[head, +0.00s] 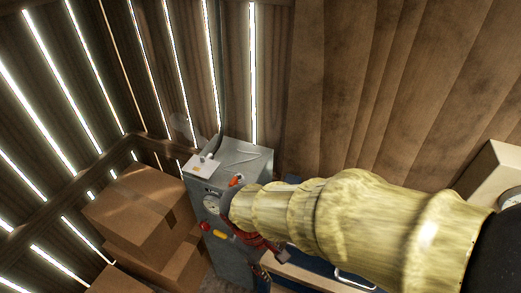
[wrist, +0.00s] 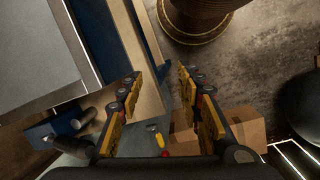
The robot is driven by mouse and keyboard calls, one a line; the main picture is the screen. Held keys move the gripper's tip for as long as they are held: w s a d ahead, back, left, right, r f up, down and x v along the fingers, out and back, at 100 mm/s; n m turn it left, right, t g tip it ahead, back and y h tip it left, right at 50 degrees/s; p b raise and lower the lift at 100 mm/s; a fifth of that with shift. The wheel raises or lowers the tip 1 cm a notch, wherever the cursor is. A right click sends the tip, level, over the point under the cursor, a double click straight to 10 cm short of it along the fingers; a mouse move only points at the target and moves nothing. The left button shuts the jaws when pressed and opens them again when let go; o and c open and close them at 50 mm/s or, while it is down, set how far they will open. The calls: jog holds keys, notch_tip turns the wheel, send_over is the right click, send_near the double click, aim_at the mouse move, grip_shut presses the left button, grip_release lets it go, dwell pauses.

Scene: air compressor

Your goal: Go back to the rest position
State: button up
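My arm, in a ribbed yellow cover, reaches from the lower right to the middle of the head view. My gripper (wrist: 160,82) shows in the wrist view with its two yellow-padded fingers apart and nothing between them. In the head view I cannot clearly make out the gripper. The grey air compressor cabinet (head: 228,258) stands at the middle of the head view, beyond the arm. It has a round gauge (head: 211,202), an orange-red handle (head: 236,181), a red knob (head: 205,227) and a yellow part (head: 219,235) on its front.
Stacked cardboard boxes (head: 138,207) stand left of the cabinet. A pale wooden board (wrist: 135,60) beside a blue surface lies close under the fingers. A round brown object (wrist: 200,15) stands on the floor. Slatted wooden walls close off the corner. Bare dark floor (wrist: 240,70) shows right of the fingers.

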jog(key=s+d+r+m+t+y, duration=0.1)
jog(key=d+r+m+t, duration=0.5)
jog(key=d+r, duration=1)
jog(key=r+m+y, duration=0.1)
jog(key=m, duration=0.2)
jog(key=shift+s+d+r+m+y, duration=0.25)
jog(key=shift+s+r+m+y, duration=0.05)
jog(key=shift+r+m+y, duration=0.1)
